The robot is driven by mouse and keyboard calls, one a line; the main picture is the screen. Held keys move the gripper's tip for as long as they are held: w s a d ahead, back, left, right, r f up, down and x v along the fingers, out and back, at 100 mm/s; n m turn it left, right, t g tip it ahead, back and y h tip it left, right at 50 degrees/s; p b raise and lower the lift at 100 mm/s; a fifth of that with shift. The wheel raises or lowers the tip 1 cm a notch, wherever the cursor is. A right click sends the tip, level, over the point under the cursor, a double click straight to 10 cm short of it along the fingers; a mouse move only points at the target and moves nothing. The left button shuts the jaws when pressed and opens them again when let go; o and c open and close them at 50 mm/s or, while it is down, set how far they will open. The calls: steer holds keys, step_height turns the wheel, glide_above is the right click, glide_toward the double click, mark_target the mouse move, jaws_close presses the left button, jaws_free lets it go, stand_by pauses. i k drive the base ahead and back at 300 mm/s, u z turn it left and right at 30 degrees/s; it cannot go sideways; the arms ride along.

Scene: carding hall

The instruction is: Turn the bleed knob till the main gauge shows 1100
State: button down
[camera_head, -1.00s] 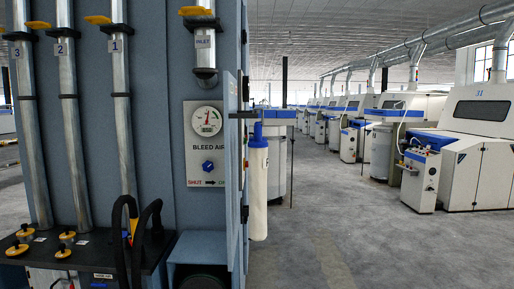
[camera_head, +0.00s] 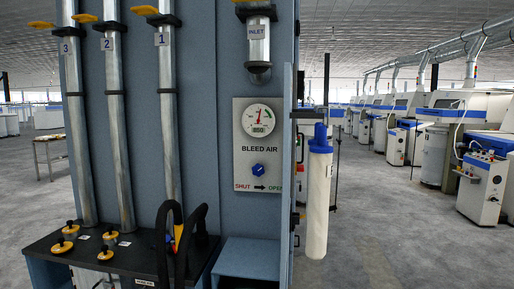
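The main gauge (camera_head: 258,121) is a round white dial with a red needle pointing about straight up and a small number window that seems to read 850. It sits at the top of a pale BLEED AIR panel (camera_head: 243,160). The blue bleed knob (camera_head: 258,171) is below it, above a SHUT-to-OPEN arrow. The knob's exact angle is too small to tell.
A blue ledge (camera_head: 250,255) juts below the panel. A white cylinder (camera_head: 318,195) hangs at right; open floor lies beyond.

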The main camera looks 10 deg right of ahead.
mark_target(258, 169)
steer(key=i, duration=1.3)
